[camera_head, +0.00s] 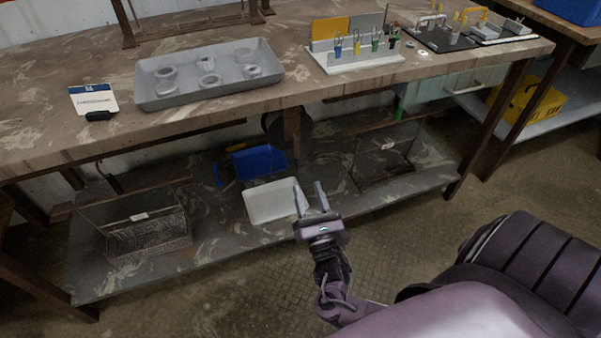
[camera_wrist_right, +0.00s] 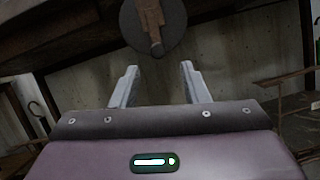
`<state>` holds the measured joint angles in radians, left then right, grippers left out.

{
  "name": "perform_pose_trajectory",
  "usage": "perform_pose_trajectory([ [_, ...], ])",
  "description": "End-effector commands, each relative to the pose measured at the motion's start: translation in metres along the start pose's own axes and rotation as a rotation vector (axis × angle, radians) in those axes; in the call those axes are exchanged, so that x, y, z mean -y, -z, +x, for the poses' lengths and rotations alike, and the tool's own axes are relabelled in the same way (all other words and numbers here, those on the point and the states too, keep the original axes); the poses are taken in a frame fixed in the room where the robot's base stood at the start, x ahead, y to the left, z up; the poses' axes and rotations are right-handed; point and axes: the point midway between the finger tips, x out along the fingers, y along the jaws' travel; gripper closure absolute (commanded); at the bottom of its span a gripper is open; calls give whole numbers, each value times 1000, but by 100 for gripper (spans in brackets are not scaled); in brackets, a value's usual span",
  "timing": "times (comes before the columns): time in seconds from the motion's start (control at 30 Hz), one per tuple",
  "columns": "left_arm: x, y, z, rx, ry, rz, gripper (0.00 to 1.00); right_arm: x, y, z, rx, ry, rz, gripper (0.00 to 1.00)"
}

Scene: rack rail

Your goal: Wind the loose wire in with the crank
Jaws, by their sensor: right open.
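A dark round disc (camera_wrist_right: 172,28), cut off by the top edge of the right wrist view, has a brown upright piece (camera_wrist_right: 150,18) with a small knob at its lower end; it looks like the drum and crank. In the head view a dark round shape (camera_head: 271,122) shows under the bench top, partly behind a brown post. My right gripper (camera_head: 310,190) is open and empty, in front of the lower shelf. In the right wrist view its fingers (camera_wrist_right: 160,82) point toward the disc, apart from it. I cannot make out the loose wire. My left gripper is out of view.
The bench top (camera_head: 300,92) holds a grey tray (camera_head: 210,98) with several rings, a tool rack (camera_head: 358,66) and a card (camera_head: 93,98). On the lower shelf (camera_head: 215,245) are wire baskets (camera_head: 140,222), a blue bin (camera_head: 260,163) and a white tray (camera_head: 262,205).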

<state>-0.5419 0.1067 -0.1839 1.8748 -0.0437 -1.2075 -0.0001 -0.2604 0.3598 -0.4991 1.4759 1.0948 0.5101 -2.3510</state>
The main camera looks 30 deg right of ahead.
Motion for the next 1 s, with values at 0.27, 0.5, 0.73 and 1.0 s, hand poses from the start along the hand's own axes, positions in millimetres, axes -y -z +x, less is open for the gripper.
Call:
perform_pose_trajectory([
  [0.27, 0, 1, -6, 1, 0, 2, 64, 0, -4, 39, 14, -1, -17, 59],
  [0.5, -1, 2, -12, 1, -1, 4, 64, -1, -3, 70, 10, -1, -16, 59],
  [0.73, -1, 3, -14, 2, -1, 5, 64, 0, -3, 78, 7, -1, -16, 59],
  [1.0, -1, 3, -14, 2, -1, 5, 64, 0, -3, 77, 7, 0, -15, 75],
])
